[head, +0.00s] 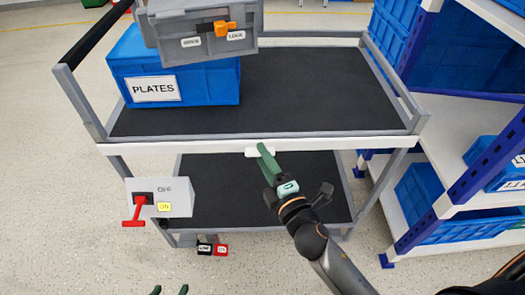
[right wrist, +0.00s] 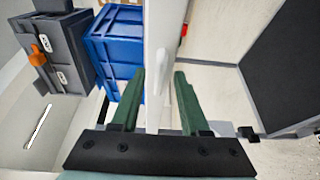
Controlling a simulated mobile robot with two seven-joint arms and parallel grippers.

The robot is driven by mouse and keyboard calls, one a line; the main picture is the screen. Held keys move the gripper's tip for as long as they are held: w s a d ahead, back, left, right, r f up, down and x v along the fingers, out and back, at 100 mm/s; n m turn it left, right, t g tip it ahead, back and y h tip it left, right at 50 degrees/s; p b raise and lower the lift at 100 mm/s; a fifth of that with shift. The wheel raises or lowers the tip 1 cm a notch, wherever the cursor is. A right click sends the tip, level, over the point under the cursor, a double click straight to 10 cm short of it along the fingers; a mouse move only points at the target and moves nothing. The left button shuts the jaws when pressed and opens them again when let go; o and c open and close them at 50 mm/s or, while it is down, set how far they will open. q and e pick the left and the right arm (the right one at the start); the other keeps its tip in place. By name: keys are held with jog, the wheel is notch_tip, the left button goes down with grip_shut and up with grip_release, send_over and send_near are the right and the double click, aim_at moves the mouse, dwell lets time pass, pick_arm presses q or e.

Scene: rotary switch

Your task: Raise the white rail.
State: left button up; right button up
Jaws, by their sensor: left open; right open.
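The white rail (head: 330,143) runs level along the front edge of the cart's upper shelf. A small white tab (head: 254,152) sticks out from it near the middle. In the right wrist view the rail (right wrist: 163,30) runs up the picture and the tab (right wrist: 154,82) lies between my fingers. My right gripper (head: 265,150) is open at the tab, its green fingers (right wrist: 159,73) on either side; I cannot tell if they touch it. My left gripper (head: 169,291) shows only its two fingertips at the bottom edge, open and apart, away from the rail.
A switch box (head: 178,188) with a red handle (head: 138,211) hangs front left. Below are black and red pedals (head: 220,250). A shelf rack (head: 440,185) stands right.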

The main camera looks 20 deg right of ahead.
jog(key=shift+c, duration=0.2)
grip_shut()
dwell(1.3)
